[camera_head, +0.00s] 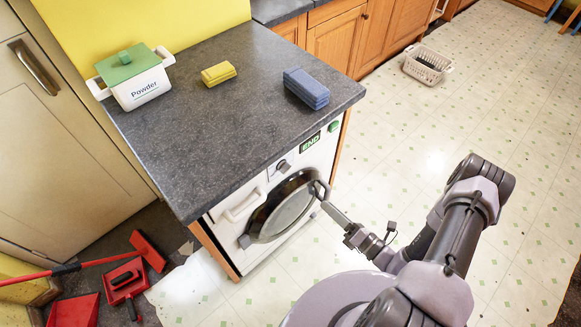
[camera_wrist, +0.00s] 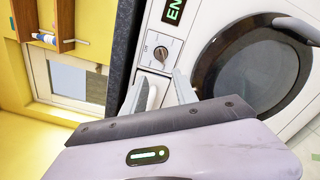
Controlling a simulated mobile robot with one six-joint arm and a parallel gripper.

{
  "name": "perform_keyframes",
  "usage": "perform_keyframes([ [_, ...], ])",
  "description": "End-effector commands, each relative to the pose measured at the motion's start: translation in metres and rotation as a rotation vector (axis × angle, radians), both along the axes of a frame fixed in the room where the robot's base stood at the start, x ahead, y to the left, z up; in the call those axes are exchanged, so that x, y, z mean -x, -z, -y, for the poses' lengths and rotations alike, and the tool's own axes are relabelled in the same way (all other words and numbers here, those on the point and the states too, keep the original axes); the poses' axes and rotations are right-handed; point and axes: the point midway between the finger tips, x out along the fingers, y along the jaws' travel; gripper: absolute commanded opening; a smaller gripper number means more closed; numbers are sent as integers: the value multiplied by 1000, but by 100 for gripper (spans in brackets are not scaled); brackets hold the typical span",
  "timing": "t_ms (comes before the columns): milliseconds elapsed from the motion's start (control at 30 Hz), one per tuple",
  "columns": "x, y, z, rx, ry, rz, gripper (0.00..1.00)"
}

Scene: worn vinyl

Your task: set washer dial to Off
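The washer (camera_head: 262,187) is a white front-loader under the dark countertop. Its small grey dial (camera_head: 283,166) sits between the drawer and the green END display (camera_head: 309,142). In the wrist view the dial (camera_wrist: 161,53) shows sideways, just beyond my fingers, with small lettering beside it; I cannot read its setting. My gripper (camera_wrist: 160,80) is open, its two pale fingers apart with nothing held. In the head view my gripper (camera_head: 333,212) is in front of the washer, near the right of the door; its fingertips are hard to make out there.
The round washer door (camera_head: 284,207) is shut, with a protruding handle (camera_head: 319,189). A basket (camera_head: 427,65) and red cleaning tools (camera_head: 125,280) lie on the floor.

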Motion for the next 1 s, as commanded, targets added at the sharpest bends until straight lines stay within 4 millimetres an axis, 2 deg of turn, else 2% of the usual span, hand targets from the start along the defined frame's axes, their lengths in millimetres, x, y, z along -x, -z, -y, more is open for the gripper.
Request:
perform_keyframes([
  [67, -3, 4, -4, -7, 8, -8, 35],
  [167, -19, 5, -18, -7, 2, -7, 35],
  [500, -100, 5, -82, -4, -1, -2, 35],
  [600, -117, 5, -95, -4, 1, -3, 35],
  [800, -133, 3, -107, -5, 4, -5, 35],
  [1000, -135, 2, -108, -6, 4, -6, 35],
])
